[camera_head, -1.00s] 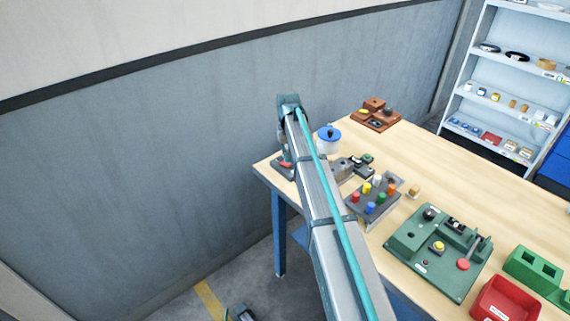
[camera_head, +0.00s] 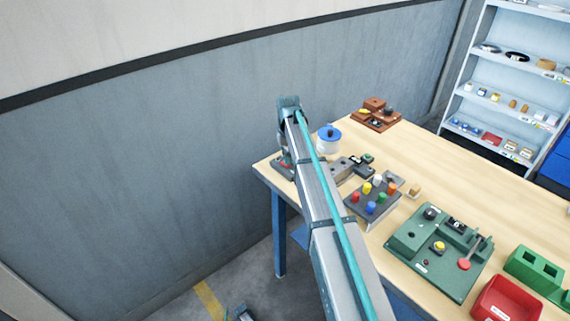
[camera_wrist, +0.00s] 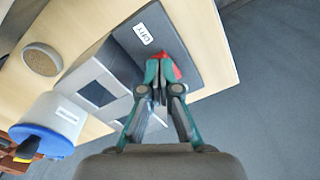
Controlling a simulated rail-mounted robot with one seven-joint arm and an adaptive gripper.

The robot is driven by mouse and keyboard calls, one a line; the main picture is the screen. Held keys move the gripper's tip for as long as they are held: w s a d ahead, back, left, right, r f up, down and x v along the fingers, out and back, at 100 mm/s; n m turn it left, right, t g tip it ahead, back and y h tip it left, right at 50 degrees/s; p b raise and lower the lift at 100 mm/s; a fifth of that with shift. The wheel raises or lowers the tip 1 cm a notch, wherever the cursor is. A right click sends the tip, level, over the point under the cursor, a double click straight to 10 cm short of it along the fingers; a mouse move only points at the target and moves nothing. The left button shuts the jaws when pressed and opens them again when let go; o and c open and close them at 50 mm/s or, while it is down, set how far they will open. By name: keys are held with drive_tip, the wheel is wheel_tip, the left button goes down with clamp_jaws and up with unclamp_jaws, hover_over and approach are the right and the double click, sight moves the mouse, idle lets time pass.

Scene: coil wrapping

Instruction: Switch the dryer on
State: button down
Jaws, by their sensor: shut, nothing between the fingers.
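The dryer (camera_wrist: 168,48) is a dark grey unit at the table corner with a white label that seems to read DRY. A red switch part (camera_wrist: 172,69) on it shows just behind my fingertips in the wrist view. My gripper (camera_wrist: 158,68) is shut and empty, its tips over or against the red part; I cannot tell if they touch. In the head view the dryer (camera_head: 277,164) is partly hidden by my arm.
A white pot with a blue lid (camera_head: 328,137) stands close to the dryer. A block with coloured pegs (camera_head: 372,198), a green fixture board (camera_head: 425,268) and a red bin (camera_head: 503,302) lie farther along the table (camera_head: 440,160). The wall is to the left.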

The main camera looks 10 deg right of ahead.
drive_tip(key=shift+f, duration=0.6)
drive_tip(key=shift+r, duration=0.15)
drive_tip(key=shift+r+p, duration=1.7)
drive_tip(key=shift+r, duration=1.75)
